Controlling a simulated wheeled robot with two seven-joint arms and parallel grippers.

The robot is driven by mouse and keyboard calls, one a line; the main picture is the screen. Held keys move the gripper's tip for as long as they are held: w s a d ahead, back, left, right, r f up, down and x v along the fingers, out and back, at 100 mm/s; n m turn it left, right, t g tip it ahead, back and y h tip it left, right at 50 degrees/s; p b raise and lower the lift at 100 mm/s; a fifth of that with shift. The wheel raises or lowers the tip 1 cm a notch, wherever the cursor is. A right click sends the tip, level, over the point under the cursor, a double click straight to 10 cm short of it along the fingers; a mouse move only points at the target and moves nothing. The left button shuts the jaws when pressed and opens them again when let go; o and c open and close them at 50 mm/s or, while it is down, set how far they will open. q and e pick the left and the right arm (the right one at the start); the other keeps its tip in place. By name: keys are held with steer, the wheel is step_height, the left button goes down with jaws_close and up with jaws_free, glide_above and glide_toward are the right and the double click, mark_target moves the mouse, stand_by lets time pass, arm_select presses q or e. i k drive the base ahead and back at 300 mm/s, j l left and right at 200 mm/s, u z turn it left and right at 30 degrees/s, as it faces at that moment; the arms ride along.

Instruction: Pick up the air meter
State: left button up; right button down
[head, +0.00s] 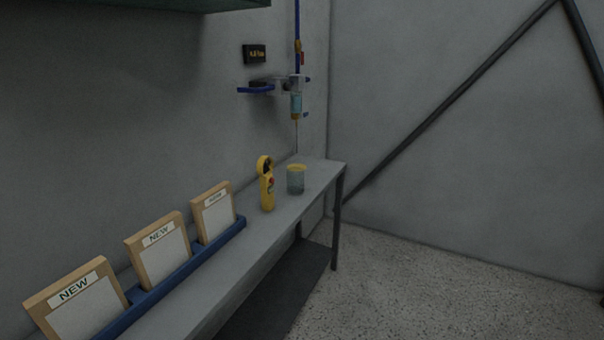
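The air meter (267,191) is a yellow hand-held device with a round ring at its top and a small red mark on its front. Neither of my grippers shows in the head view.
A cup (296,181) with a yellow rim stands close right of the meter. A blue rack (168,283) with several "NEW" framed boards fills the table's near left. A wall-mounted dispenser (296,103) hangs above the far end. The speckled floor (430,285) at right is clear.

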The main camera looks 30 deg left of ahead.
mark_target(263, 169)
steer(key=i+u, duration=0.15)
steer(key=i, duration=0.4)
steer(key=i+l+u, duration=0.1)
steer(key=i, duration=0.5)
steer(key=i+l+u, duration=0.15)
steer(key=i, duration=0.4)
steer(key=l, duration=0.1)
